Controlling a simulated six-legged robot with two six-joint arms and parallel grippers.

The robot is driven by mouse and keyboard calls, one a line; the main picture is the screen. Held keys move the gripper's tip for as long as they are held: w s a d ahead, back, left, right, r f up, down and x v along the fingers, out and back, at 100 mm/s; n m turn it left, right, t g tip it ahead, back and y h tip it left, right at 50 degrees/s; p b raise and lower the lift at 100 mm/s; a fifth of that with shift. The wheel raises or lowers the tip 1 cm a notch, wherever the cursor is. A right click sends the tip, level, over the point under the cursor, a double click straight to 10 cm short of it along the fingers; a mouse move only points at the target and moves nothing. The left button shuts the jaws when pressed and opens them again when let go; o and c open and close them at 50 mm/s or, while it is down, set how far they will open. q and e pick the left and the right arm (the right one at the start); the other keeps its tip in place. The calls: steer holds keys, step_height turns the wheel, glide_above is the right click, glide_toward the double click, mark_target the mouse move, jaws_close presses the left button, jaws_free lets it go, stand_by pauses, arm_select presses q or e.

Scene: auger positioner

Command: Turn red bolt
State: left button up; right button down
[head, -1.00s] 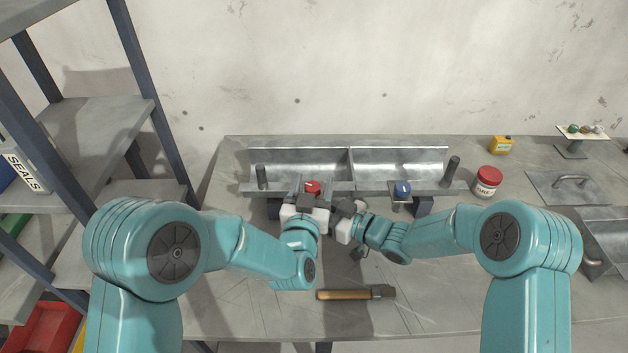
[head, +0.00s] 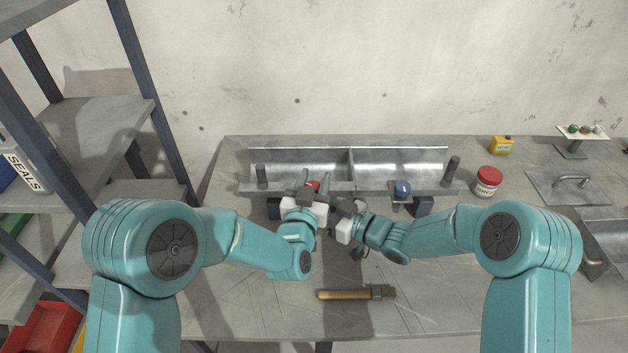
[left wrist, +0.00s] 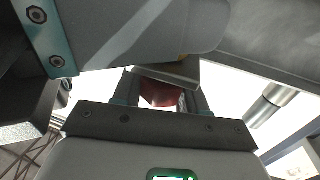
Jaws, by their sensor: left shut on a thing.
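The red bolt (head: 313,186) sits at the front of the metal trough, left of its middle. My left gripper (head: 309,190) is at the bolt, and its fingers and body hide most of it in the head view. In the left wrist view the red bolt (left wrist: 160,94) shows between the fingers of my left gripper (left wrist: 160,85), which are shut on it. My right gripper (head: 343,212) is close to the right of the left one, in front of the trough; its fingers are too small and overlapped to read.
A blue bolt (head: 402,188) sits at the trough's (head: 420,165) right front. A hammer (head: 350,294) lies on the bench (head: 430,290) in front. A shelf (head: 100,120) stands left.

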arm_select(q)
steer(key=m+g+h, duration=0.1)
steer(key=h, duration=0.1)
steer(key=m+g+h, duration=0.1)
steer(key=m+h, duration=0.1)
steer(key=h, duration=0.1)
steer(key=shift+d+r+m, duration=0.1)
steer(key=shift+m, duration=0.2)
steer(key=m+g+h, duration=0.3)
steer(key=g+h, duration=0.1)
steer(key=shift+s+d+m+h, duration=0.1)
steer(key=shift+d+m+h, duration=0.1)
steer(key=shift+m+h, duration=0.2)
steer(key=m+g+h, duration=0.1)
steer(key=m+g, duration=0.1)
steer(key=m+g+h, duration=0.1)
steer(key=g, duration=0.2)
steer(key=m+g+h, duration=0.1)
steer(key=m+g, duration=0.1)
steer(key=shift+s+d+r+m+g, duration=0.1)
steer(key=shift+s+d+m+g, duration=0.2)
steer(key=shift+s, duration=0.1)
steer(key=shift+s+g+h, duration=0.1)
steer(key=shift+g+h, duration=0.2)
steer(key=o, duration=1)
step_height(320, 180, up, 10)
steer(key=shift+f, duration=0.1)
